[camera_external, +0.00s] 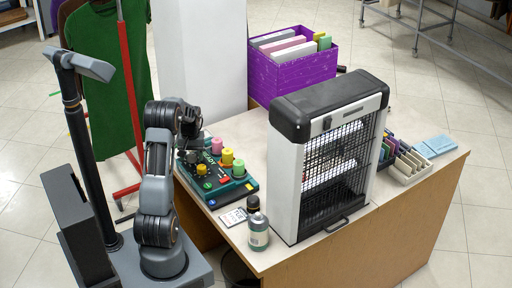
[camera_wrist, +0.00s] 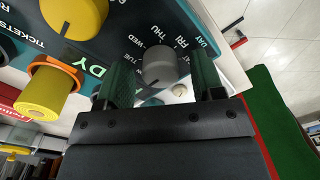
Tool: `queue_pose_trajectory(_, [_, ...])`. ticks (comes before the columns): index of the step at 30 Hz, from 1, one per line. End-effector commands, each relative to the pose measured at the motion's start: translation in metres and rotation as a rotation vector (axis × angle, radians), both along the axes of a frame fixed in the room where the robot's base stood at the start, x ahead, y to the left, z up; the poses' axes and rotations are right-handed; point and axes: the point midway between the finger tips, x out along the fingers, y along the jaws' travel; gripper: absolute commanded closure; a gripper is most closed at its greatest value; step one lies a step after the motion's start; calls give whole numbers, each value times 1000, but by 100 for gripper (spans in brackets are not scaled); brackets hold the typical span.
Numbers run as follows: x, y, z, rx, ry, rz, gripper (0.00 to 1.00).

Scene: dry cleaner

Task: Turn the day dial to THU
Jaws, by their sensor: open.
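The day dial (camera_wrist: 159,66) is a grey round knob on a dark teal panel in the wrist view. White day labels curve around it, with WED, THU, FRI and SAT readable; I cannot tell which day its pointer marks. My gripper (camera_wrist: 162,80) is open, with one green-padded finger on each side of the knob; whether they touch it is unclear. In the external view the control panel (camera_external: 209,192) lies at the left end of the counter, and my gripper (camera_external: 190,155) is over its far left corner, where the arm hides the dial.
A heater-like caged unit (camera_external: 325,150), a can (camera_external: 258,232) and a purple box (camera_external: 290,75) stand on or by the counter (camera_external: 340,245). A green garment (camera_external: 110,75) hangs behind my arm.

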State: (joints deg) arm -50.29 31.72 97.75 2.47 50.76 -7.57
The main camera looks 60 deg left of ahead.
Motion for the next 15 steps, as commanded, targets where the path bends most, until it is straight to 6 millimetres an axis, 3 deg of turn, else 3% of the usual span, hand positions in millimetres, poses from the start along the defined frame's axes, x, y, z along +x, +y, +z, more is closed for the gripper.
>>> queue_pose_trajectory(9, [0, 0, -2, 0, 0, 0, 39])
queue_pose_trajectory(15, [0, 0, -1, 0, 0, 0, 58])
